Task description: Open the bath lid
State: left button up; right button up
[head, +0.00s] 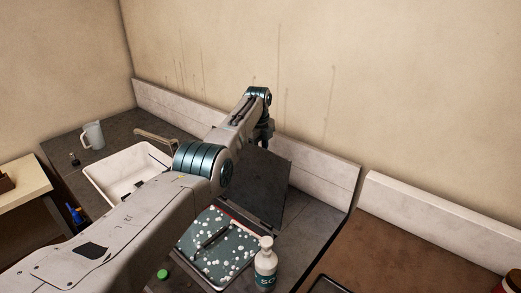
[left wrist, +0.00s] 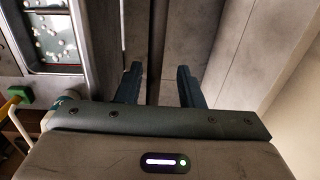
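The bath (head: 185,252) is a shallow tank of dark green liquid dotted with white foam, and a dark object shows in it. Its dark flat lid (head: 262,180) stands raised at the bath's back edge, tilted up toward the wall. My left arm reaches over from the lower left, and its gripper (head: 266,132) is at the lid's top edge, partly hidden by the arm. In the left wrist view the left gripper (left wrist: 161,85) is open, with the lid's edge (left wrist: 157,45) as a dark bar between the fingers, gaps on both sides. My right gripper is not in view.
A white pump bottle (head: 265,264) stands close in front of the bath. A white basin (head: 100,187), a jug (head: 93,135) and a small dark bottle (head: 75,160) are to the left. A low backsplash (head: 325,178) runs behind the lid.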

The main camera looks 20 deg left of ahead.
pick_arm(q)
jog(key=shift+r, duration=0.4)
jog(key=r+b, duration=0.1)
jog(key=r, duration=0.2)
jog(key=r+b, duration=0.1)
jog(key=r, duration=0.2)
jog(key=r+b, duration=0.2)
jog(key=r, duration=0.1)
jog(key=shift+s+a+r, duration=0.1)
jog(key=shift+s+r, duration=0.1)
jog(key=shift+s, duration=0.05)
jog(key=shift+r, duration=0.35)
